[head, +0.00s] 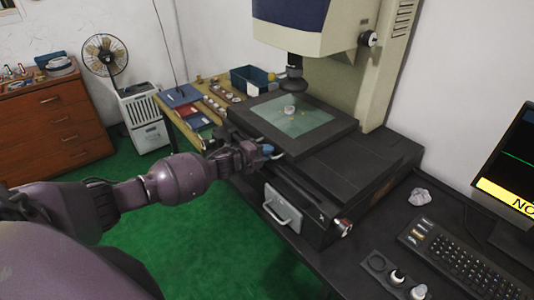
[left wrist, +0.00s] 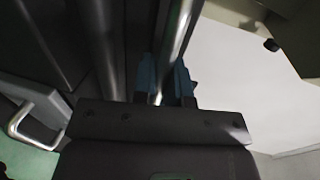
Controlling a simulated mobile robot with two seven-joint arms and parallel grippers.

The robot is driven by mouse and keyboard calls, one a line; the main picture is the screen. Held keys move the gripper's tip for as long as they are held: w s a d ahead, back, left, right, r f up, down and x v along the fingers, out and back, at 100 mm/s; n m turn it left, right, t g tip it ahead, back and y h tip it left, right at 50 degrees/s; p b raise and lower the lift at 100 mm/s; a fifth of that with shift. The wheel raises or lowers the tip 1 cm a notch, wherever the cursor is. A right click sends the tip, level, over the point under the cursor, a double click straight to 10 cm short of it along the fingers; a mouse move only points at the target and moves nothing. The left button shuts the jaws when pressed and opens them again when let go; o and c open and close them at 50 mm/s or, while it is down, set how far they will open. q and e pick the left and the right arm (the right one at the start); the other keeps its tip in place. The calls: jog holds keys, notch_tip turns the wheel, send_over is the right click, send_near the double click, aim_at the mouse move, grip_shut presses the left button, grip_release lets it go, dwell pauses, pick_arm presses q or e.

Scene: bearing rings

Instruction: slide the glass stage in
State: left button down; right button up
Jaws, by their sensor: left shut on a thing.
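The glass stage (head: 312,125) is a pale green pane in a thick dark frame, on the measuring machine under its lens. A small white ring (head: 289,110) sits on the glass. The stage is offset toward the left of the machine's dark base, whose right part is bare. My left gripper (head: 267,150) is at the stage's front edge, beside its silver handle bar. In the left wrist view, the gripper's blue fingers (left wrist: 175,82) are shut around the shiny metal bar (left wrist: 179,35). My right gripper is not in view.
A silver drawer-like handle (head: 283,208) is on the machine's front below the stage. A keyboard (head: 455,262), a crumpled cloth (head: 419,197) and a monitor (head: 510,165) are on the desk at right. A side table with trays and a blue bin (head: 250,80) stands behind.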

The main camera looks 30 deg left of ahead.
pick_arm(q)
jog(key=c, duration=1.4)
grip_release()
jog(key=shift+a, duration=0.2)
jog(key=v, duration=1)
jog(key=shift+s+a+r, duration=0.1)
jog(key=shift+s, duration=0.25)
